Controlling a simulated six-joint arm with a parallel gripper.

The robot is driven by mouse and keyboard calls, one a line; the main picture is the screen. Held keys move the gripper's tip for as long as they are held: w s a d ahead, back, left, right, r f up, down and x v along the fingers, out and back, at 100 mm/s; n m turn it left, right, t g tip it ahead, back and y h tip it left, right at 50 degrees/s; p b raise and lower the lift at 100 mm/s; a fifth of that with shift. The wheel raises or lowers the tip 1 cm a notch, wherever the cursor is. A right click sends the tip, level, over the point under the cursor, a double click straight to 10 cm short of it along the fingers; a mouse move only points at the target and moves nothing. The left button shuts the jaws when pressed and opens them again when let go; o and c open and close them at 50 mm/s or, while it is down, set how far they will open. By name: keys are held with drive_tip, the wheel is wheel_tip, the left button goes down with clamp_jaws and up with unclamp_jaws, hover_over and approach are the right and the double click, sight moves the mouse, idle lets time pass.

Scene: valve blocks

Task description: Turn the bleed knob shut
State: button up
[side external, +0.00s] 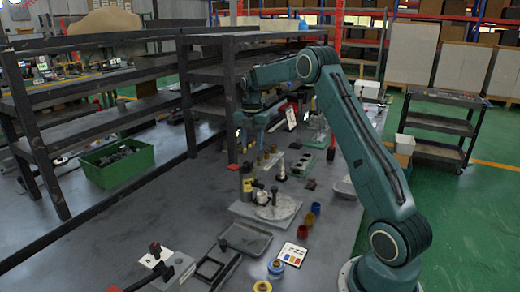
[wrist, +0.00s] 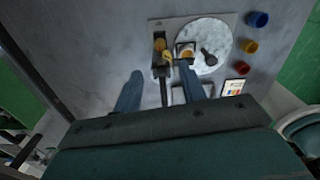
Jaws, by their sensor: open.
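A valve assembly on a pale base plate (side external: 240,212) stands on the bench below my gripper (side external: 251,148). It has a dark upright body (side external: 246,182) and a pale round disc (side external: 285,208) with a dark knobbed part (side external: 274,196). In the wrist view the disc (wrist: 213,30) lies right of my gripper (wrist: 160,68), with a dark knob-like part (wrist: 208,57) on it. A small yellow part (wrist: 167,57) shows near and between the fingertips. I cannot tell which part is the bleed knob. My blue fingers are apart and empty, seemingly above the assembly.
Red (side external: 305,231) and blue (side external: 315,208) cups stand just right of the plate. A grey tray (side external: 246,238) and a label card (side external: 292,254) lie in front. A dark shelf frame (side external: 190,90) rises behind, left of the arm. A green bin (side external: 118,160) sits left.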

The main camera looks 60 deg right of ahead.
wheel_tip(320, 180, down, 11)
drive_tip(key=shift+r, duration=0.2)
idle(0.3)
drive_tip(key=shift+c, duration=0.2)
clamp_jaws()
